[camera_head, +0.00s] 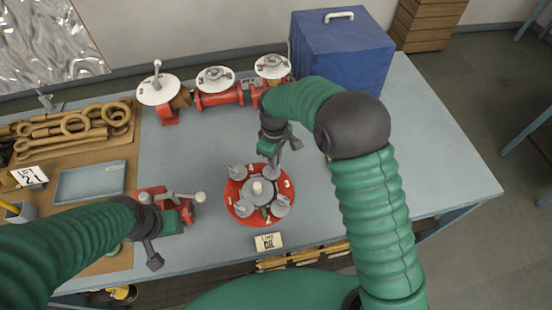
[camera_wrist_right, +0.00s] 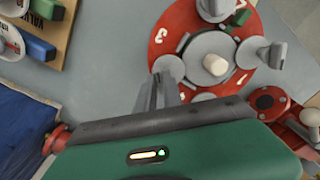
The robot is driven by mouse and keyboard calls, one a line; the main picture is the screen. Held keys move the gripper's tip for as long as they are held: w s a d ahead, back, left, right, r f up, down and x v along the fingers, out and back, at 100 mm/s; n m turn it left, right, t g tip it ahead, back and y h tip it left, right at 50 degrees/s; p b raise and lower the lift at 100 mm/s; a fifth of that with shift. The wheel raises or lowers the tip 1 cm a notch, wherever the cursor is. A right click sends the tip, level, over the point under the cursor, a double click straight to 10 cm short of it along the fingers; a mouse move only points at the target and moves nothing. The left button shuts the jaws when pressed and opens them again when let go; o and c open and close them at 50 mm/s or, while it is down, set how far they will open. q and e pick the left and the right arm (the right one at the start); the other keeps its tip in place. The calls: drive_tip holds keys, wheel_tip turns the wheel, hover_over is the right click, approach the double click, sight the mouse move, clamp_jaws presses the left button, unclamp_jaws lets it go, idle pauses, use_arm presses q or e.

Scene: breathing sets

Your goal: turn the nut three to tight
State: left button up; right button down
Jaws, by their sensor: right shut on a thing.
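A round red plate (camera_head: 234,208) with a grey hub and several grey winged nuts lies on the table, with white numbers on its rim. It also shows in the wrist view (camera_wrist_right: 240,78). My right gripper (camera_head: 277,162) comes down at the plate's far side, beside the white 3. In the wrist view its fingers (camera_wrist_right: 166,90) are shut on a grey nut (camera_wrist_right: 170,66), partly hidden by them. The hub (camera_wrist_right: 207,55) has a pale knob in its middle. My left gripper (camera_head: 168,235) hangs by a red fixture, its fingertips unclear.
The red fixture with a grey lever (camera_head: 182,197) stands left of the plate. Red valves with white discs (camera_head: 214,79) line the back. A blue box (camera_head: 340,55) stands back right. A card (camera_head: 268,242) lies in front.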

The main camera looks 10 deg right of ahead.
drive_tip(key=shift+w+a+r, duration=0.1)
drive_tip(key=shift+w+r, duration=0.1)
drive_tip(key=shift+w, duration=0.1)
drive_tip(key=c, duration=1.6)
unclamp_jaws()
use_arm(q)
drive_tip(key=shift+w+a+f, duration=0.1)
drive_tip(key=shift+w+a, duration=0.15)
drive_tip(key=shift+a, duration=0.05)
use_arm(e)
drive_tip(key=shift+o, duration=0.6)
drive_tip(key=shift+a+f, duration=0.15)
